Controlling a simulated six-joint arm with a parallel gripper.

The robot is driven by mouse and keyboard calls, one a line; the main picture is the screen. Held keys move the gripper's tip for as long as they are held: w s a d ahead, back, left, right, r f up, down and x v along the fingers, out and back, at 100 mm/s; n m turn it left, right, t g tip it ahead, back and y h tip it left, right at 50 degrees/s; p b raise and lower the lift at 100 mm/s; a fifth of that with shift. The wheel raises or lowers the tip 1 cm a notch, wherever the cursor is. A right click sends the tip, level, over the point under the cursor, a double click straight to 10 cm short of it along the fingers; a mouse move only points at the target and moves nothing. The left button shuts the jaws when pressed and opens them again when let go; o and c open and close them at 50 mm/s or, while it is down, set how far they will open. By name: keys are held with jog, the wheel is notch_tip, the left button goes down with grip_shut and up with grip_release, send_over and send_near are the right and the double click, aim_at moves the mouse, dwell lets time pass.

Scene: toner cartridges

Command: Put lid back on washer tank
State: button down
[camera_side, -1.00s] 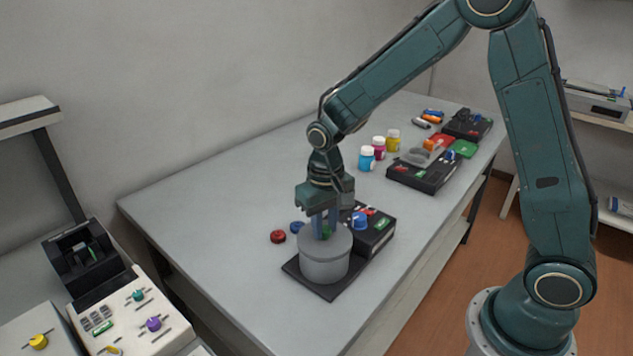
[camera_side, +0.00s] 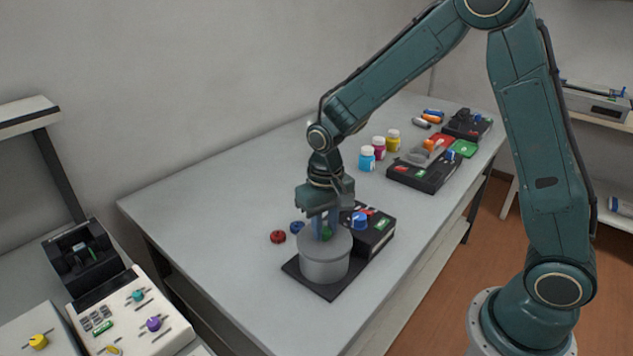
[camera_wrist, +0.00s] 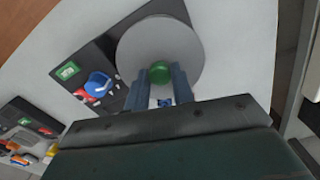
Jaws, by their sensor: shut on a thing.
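The washer tank (camera_side: 325,266) is a grey cylinder on a dark base plate (camera_side: 313,284) near the front of the table. A round grey lid (camera_wrist: 187,45) with a green knob (camera_wrist: 160,72) lies over the tank's top and looks about level. I cannot tell whether it is fully seated. My gripper (camera_side: 324,229) points down above the tank, and its fingers are shut on the green knob. In the wrist view my gripper (camera_wrist: 160,78) has one finger on each side of the knob. The lid hides the tank's inside.
A black box with a blue knob (camera_side: 360,220) stands right beside the tank. A red cap (camera_side: 278,237) and a blue cap (camera_side: 297,227) lie to the left. Small bottles (camera_side: 379,148) and a black cartridge unit (camera_side: 424,174) are farther back. The table's left part is clear.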

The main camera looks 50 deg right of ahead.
dwell(0.8)
jog(key=c, duration=0.6)
grip_release()
jog(key=shift+c, duration=0.2)
jog(key=shift+r, duration=0.15)
jog(key=shift+r, duration=2.35)
grip_shut()
